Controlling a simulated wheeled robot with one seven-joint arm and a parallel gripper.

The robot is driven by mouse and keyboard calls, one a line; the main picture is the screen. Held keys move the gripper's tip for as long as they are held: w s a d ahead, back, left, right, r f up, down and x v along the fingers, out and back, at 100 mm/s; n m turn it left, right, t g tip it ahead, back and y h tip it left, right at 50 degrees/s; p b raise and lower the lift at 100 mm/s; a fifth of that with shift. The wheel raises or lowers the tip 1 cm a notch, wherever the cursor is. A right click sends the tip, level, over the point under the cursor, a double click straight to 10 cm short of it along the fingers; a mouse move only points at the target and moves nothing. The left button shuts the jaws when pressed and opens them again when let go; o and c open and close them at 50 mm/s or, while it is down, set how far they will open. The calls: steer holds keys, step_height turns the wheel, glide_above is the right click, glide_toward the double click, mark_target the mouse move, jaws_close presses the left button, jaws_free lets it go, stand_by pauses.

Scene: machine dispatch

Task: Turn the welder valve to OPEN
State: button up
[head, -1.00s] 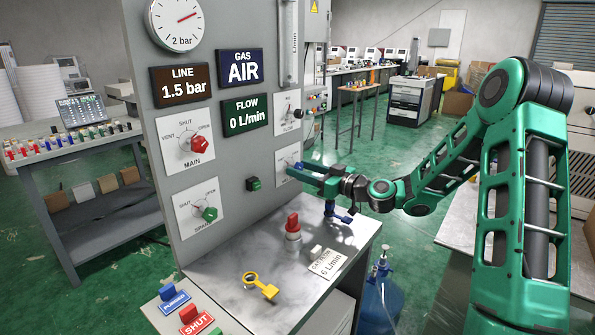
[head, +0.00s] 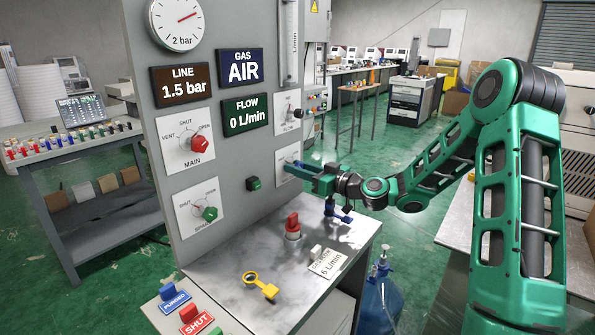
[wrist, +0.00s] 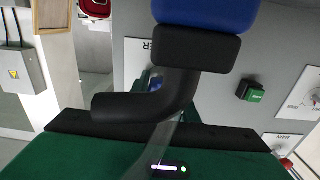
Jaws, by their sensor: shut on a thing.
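The welder valve's white plate (head: 284,163) is low on the right side of the grey panel, mostly hidden behind my gripper. My gripper (head: 299,169) is at this plate, shut on the welder valve knob. In the wrist view a small blue piece of the knob (wrist: 155,84) shows behind the dark finger, beside a label ending in "ER". The finger hides most of the knob, so I cannot read which mark it points to. The flow display (head: 246,116) reads 0 L/min.
The red MAIN knob (head: 200,144) and green SPARE knob (head: 210,214) are left on the panel. A flow valve plate (head: 288,107) is just above my gripper. A red-topped piece (head: 293,226) and yellow key-like tag (head: 262,286) are on the bench below.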

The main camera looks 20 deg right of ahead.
steer(key=shift+d, duration=0.1)
steer(key=m, duration=1)
steer(key=shift+d, duration=0.1)
stand_by(0.5)
steer(key=o, duration=0.9)
steer(key=shift+o, duration=0.8)
steer(key=v, duration=1)
steer(key=shift+s+d, duration=0.1)
steer(key=shift+s, duration=0.15)
